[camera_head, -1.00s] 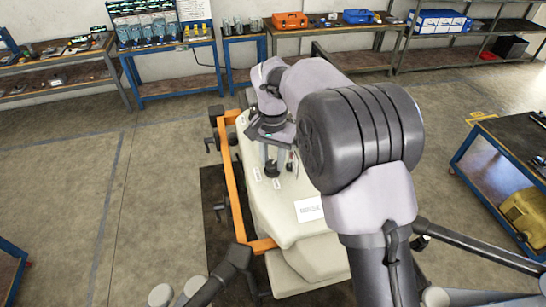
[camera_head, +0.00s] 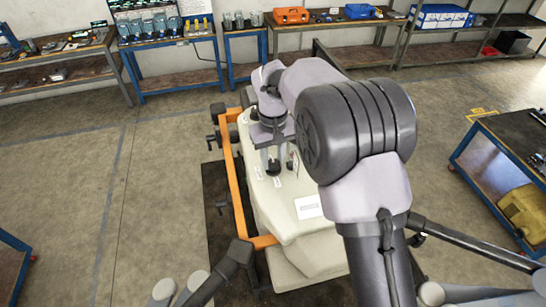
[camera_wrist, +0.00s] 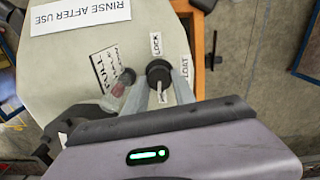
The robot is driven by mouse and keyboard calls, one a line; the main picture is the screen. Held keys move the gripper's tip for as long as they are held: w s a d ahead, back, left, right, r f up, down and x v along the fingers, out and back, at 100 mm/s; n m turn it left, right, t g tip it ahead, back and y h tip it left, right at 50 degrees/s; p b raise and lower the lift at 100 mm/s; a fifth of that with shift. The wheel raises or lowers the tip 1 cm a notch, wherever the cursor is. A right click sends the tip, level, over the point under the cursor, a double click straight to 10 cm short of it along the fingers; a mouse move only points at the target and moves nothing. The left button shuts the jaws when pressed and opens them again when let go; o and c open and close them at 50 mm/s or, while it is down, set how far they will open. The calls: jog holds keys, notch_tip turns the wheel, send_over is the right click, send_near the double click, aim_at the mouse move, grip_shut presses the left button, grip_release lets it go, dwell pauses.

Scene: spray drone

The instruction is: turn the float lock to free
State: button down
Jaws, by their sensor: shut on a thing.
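The float lock is a round black knob (camera_wrist: 158,72) on the cream tank (camera_head: 270,215) of the drone. In the wrist view a LOCK label (camera_wrist: 156,44) lies beyond it and a partly covered FLOAT label (camera_wrist: 184,68) lies to its right. A pale mark shows on the knob's near side. My gripper (camera_wrist: 160,80) points down at the knob, with one finger on each side, shut on it. In the head view my gripper (camera_head: 272,165) stands over the tank's left part, and the knob (camera_head: 273,170) shows small and dark at the fingertips.
A small clear tube with a red part (camera_wrist: 122,82) stands left of the knob, close to my left finger. A RINSE AFTER USE label (camera_wrist: 80,14) is on the tank. An orange frame (camera_head: 233,185) runs along the tank's left side. The floor further left is clear.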

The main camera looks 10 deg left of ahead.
aim_at(273, 162)
jog(key=shift+f+n, duration=0.1)
jog(key=shift+n, duration=0.2)
dwell(0.4)
jog(key=c, duration=1.3)
grip_release()
jog(key=shift+s, duration=0.1)
notch_tip(273, 162, up, 18)
jog(key=shift+f, duration=0.2)
